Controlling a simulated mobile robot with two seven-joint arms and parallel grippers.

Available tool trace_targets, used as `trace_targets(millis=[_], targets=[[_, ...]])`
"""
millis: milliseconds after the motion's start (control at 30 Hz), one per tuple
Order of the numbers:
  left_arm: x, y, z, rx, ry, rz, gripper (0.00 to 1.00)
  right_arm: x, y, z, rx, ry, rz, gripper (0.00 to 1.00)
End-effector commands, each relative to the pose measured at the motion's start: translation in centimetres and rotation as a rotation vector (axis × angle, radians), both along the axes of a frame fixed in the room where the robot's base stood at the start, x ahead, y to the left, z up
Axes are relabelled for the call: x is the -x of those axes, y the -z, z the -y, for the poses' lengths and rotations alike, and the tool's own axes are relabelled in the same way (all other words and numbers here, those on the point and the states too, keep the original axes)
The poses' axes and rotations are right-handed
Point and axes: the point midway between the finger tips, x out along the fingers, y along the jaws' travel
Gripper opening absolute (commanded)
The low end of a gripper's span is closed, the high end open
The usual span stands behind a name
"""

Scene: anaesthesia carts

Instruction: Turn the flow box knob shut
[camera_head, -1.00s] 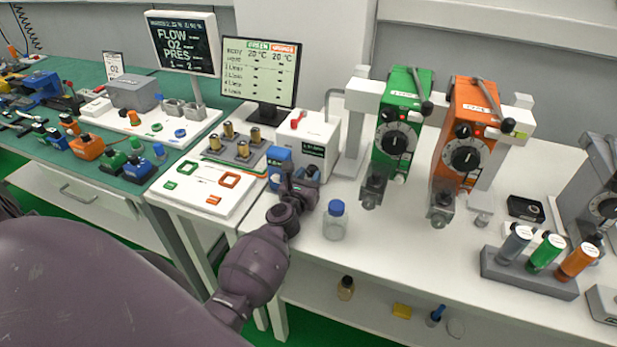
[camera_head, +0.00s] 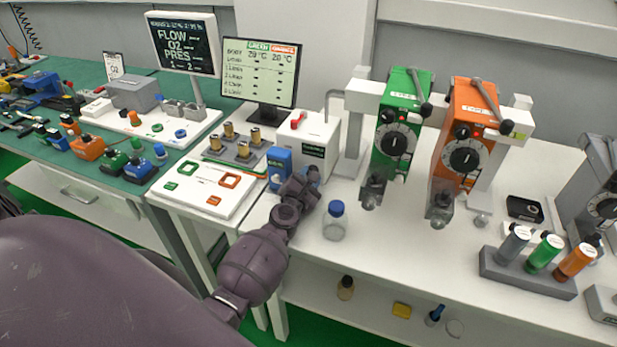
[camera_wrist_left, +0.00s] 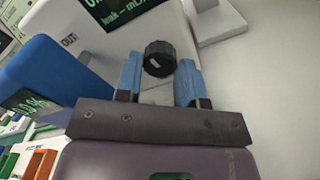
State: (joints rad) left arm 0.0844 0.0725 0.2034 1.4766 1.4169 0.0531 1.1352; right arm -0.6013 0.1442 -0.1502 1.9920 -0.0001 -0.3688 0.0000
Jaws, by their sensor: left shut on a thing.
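The flow box (camera_head: 316,140) is a white box with a red switch on top and a small dark screen with green writing. It stands on the white table beside the monitor. Its round black knob (camera_wrist_left: 159,50) has a pale mark and shows in the left wrist view. My left gripper (camera_wrist_left: 159,64) is shut on the knob, with one blue finger on each side of it. In the head view the left gripper (camera_head: 305,182) is at the front of the flow box, and my wrist hides the knob there. My right gripper is not in view.
A blue box (camera_head: 279,166) stands close left of the gripper. A blue-capped bottle (camera_head: 335,222) stands close to its right. Green (camera_head: 398,128) and orange (camera_head: 466,140) vaporizers stand further right. The white tabletop in front of them is mostly clear.

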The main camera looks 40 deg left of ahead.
Motion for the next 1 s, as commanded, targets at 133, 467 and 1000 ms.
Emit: trace_targets(millis=[133,467,1000], targets=[[0.01,-0.01,0.02,-0.072,0.001,-0.018,0.12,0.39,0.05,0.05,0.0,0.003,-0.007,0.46],[0.01,0.03,0.03,-0.146,0.001,-0.036,0.12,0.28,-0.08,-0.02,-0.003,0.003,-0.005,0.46],[0.02,0.05,0.02,-0.151,0.001,-0.037,0.57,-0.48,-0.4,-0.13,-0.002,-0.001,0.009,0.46]])
